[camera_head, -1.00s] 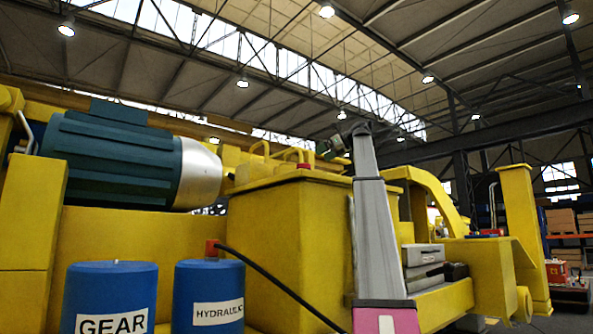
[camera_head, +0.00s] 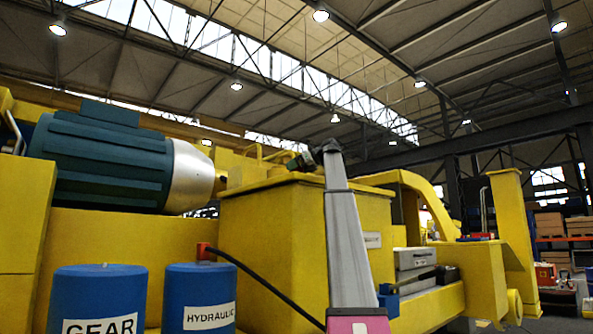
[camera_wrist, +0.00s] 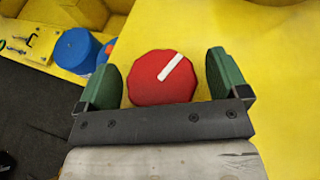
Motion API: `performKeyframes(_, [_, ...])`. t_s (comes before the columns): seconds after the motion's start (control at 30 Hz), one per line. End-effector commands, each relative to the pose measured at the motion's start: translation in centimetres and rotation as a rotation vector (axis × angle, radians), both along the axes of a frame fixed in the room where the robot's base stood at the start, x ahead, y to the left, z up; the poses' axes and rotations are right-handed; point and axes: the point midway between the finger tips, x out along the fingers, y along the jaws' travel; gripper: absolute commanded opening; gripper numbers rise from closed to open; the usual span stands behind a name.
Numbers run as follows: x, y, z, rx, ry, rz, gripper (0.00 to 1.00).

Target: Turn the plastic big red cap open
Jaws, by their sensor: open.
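The big red cap (camera_wrist: 160,78) shows in the wrist view, with a white bar mark pointing to the upper right. It sits on the yellow surface, between the two green fingers of my gripper (camera_wrist: 163,80). My gripper is open, with a small gap showing on each side of the cap. In the head view my gripper (camera_head: 302,161) is small, above the top of the yellow tank (camera_head: 270,240). The cap is hidden in the head view behind my gripper and arm.
Two blue drums, labelled GEAR (camera_head: 98,300) and HYDRAULIC (camera_head: 200,295), stand at the front left. A dark teal motor (camera_head: 95,160) lies left of the tank. A black cable (camera_head: 265,285) runs from a red connector (camera_head: 205,251) down the tank's front.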

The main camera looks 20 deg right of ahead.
Motion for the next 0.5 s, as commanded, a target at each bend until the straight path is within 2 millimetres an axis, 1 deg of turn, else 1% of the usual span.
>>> performKeyframes(0.2, [0.02,0.0,-0.02,0.0,0.0,-0.001,0.93])
performKeyframes(0.23, [0.02,0.0,-0.02,0.0,0.0,0.0,0.86])
performKeyframes(0.27, [0.02,0.0,-0.02,0.0,0.0,0.0,0.76])
performKeyframes(0.3, [0.02,0.0,-0.02,0.0,0.0,0.0,0.63])
performKeyframes(0.37, [0.02,-0.01,-0.01,0.0,0.0,0.0,0.44])
performKeyframes(0.5, [0.04,-0.03,-0.01,0.0,0.0,0.002,0.43])
